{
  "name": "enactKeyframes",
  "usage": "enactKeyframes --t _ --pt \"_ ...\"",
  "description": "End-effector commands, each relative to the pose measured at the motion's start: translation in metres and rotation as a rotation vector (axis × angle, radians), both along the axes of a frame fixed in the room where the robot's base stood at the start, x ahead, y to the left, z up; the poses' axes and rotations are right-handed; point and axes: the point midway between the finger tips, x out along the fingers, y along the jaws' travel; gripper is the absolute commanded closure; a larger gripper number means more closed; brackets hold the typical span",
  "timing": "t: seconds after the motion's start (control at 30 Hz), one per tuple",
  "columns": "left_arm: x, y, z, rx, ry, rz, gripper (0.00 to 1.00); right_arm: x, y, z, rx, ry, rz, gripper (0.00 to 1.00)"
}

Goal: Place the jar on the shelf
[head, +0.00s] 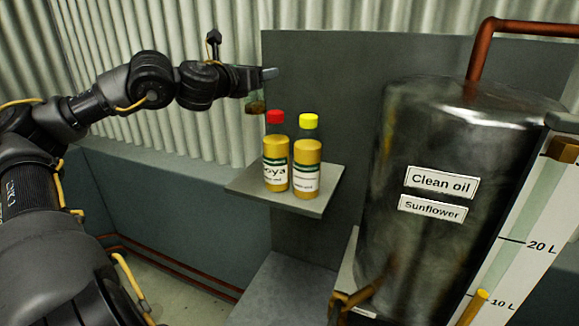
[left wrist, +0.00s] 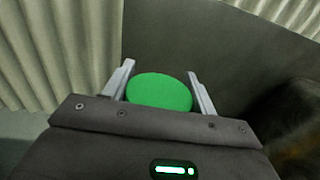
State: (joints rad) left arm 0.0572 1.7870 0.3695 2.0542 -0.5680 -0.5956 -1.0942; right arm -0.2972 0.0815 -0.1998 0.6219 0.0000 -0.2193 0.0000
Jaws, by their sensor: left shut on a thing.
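My left gripper (head: 266,76) reaches in from the left, high over the left part of the shelf (head: 245,184). It is shut on the jar (head: 256,107), which hangs below it and shows brownish contents in the head view; the gripper hides its upper part. In the left wrist view the jar's round green lid (left wrist: 159,92) sits between the two fingers (left wrist: 160,90). The shelf is a small grey plate on a grey panel, and the jar is well above it, apart from it. My right gripper is not in view.
A red-capped bottle (head: 275,152) and a yellow-capped bottle (head: 307,158) stand upright side by side on the shelf. Shelf room is free to their left. A large metal tank (head: 430,150) labelled "Clean oil" stands to the right. The grey panel (head: 330,80) rises behind.

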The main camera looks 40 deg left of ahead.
Motion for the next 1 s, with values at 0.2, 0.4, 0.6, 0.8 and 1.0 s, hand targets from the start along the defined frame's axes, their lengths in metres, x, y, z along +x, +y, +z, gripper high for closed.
enactKeyframes --t 0.2,0.4,0.6,0.8,1.0 --pt "-0.004 0.004 -0.046 -0.012 0.000 0.003 0.81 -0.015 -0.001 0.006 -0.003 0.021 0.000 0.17" --pt "-0.004 0.003 -0.100 -0.010 0.001 0.003 0.81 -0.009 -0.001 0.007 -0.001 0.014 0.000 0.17" --pt "-0.003 0.002 -0.130 -0.005 -0.002 0.002 0.81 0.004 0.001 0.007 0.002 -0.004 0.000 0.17" --pt "-0.003 0.001 -0.136 -0.001 -0.002 0.001 0.81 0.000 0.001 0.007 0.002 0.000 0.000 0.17" --pt "-0.003 0.001 -0.161 -0.008 0.000 0.001 0.81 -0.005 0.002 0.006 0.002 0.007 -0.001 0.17"
